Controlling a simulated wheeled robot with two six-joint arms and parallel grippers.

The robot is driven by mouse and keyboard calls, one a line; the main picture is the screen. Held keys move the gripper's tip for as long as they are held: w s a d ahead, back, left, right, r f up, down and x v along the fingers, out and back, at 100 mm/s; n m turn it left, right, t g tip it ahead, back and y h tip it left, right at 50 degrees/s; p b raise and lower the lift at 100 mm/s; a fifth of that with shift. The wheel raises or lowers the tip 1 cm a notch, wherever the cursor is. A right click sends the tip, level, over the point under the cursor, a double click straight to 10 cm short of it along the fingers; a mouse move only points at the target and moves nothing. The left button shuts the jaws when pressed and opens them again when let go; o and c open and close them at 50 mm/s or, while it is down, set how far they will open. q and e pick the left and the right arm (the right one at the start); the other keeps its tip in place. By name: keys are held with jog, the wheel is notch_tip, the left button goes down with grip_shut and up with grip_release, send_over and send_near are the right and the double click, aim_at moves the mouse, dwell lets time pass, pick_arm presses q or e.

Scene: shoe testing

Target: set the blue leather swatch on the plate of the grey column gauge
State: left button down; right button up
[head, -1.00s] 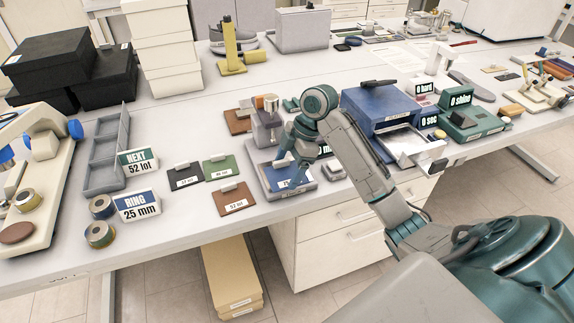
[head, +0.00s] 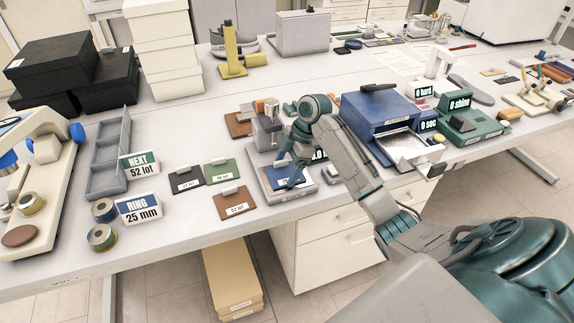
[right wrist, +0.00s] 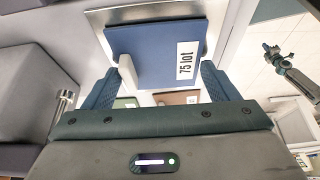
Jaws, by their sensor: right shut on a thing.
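The grey column gauge (head: 265,137) stands near the table's front edge, with a flat plate (head: 262,185) at its foot. The blue leather swatch (head: 274,180) is at this plate; whether it rests fully on it I cannot tell. In the right wrist view the swatch (right wrist: 152,52) shows a "75 lot" label and a pale tab, over the pale metal plate (right wrist: 99,17). My right gripper (head: 291,183) is at the swatch and shut on it; its fingers (right wrist: 160,84) flank the swatch's near side. The gauge's display is partly hidden by my arm. My left gripper is not in view.
Black, green and brown swatches (head: 235,201) lie to the left of the gauge. A small grey block (head: 330,174) is close on its right, then a blue box device (head: 382,112) with an open drawer. Sign cards and ring rolls (head: 103,237) stand further left.

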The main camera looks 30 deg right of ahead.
jog(key=o, duration=1)
jog(key=shift+f, duration=0.1)
jog(key=shift+c, duration=0.2)
jog(key=shift+d+r, duration=0.2)
jog(key=shift+r, duration=0.25)
jog(key=b+v, duration=0.1)
jog(key=v, duration=0.4)
jog(key=shift+r, duration=0.25)
jog(key=p+v, duration=0.3)
jog(key=v, duration=0.3)
jog(key=shift+s+p, duration=0.1)
jog(key=shift+p, duration=0.2)
jog(key=shift+f, duration=0.2)
